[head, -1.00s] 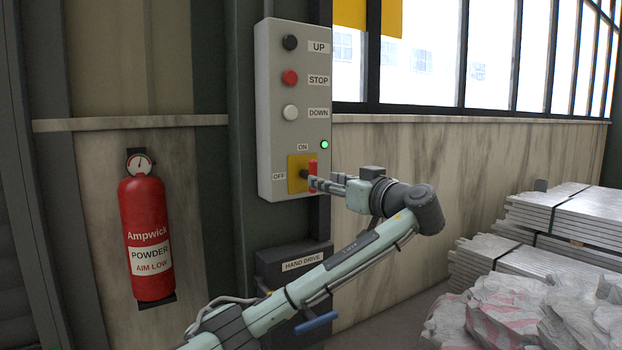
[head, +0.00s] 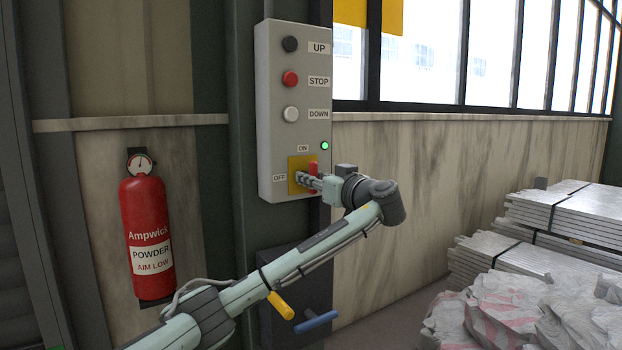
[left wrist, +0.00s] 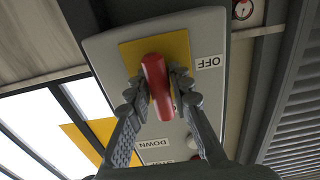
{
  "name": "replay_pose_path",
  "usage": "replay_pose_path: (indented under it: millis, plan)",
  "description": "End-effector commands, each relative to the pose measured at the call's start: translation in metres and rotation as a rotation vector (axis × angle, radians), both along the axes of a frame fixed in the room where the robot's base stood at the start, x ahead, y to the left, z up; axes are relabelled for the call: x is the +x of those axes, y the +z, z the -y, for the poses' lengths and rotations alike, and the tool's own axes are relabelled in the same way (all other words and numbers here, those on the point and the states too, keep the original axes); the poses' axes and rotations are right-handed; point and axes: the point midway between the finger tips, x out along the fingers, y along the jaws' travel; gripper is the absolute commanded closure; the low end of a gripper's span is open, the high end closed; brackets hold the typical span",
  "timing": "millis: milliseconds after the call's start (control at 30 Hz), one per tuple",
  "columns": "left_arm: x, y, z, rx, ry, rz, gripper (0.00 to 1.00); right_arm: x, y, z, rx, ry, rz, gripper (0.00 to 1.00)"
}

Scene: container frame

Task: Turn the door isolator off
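The door isolator is a red handle (head: 313,167) on a yellow plate (head: 293,163) low on a grey control box. The handle stands upright, in line with the ON label; the OFF label (head: 279,177) is to its left. My right gripper is out of view.
The grey control box (head: 265,100) carries UP, STOP and DOWN buttons above a lit green lamp (head: 324,146). A fire extinguisher (head: 147,235) hangs at left. A dark hand drive box with a blue handle (head: 316,321) is below. Stacked metal sheets (head: 560,230) and sacks lie at right.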

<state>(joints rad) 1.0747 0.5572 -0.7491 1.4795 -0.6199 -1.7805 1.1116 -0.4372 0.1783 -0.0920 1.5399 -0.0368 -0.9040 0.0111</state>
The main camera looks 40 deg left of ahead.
Motion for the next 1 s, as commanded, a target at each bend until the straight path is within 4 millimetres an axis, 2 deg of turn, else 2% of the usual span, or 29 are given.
replay_pose_path:
  millis: [33,133,567,633,800,1000]
  plan:
    - [0.0,0.0,0.0,0.0,0.0,0.0,0.89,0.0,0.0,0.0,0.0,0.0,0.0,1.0]
    - [0.0,0.0,0.0,0.0,0.0,0.0,1.0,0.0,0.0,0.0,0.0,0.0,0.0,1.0]
    - [0.0,-0.003,0.001,0.02,0.0,-0.056,1.0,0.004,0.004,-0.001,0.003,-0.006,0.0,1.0]
    - [0.0,-0.003,0.0,0.034,0.0,-0.09,1.0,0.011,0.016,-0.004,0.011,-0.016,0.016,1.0]
    - [0.0,-0.003,0.001,0.08,-0.001,-0.203,1.0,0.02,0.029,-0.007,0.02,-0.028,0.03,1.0]
    - [-0.001,-0.001,0.0,0.151,0.0,-0.375,1.0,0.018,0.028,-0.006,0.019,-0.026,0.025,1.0]
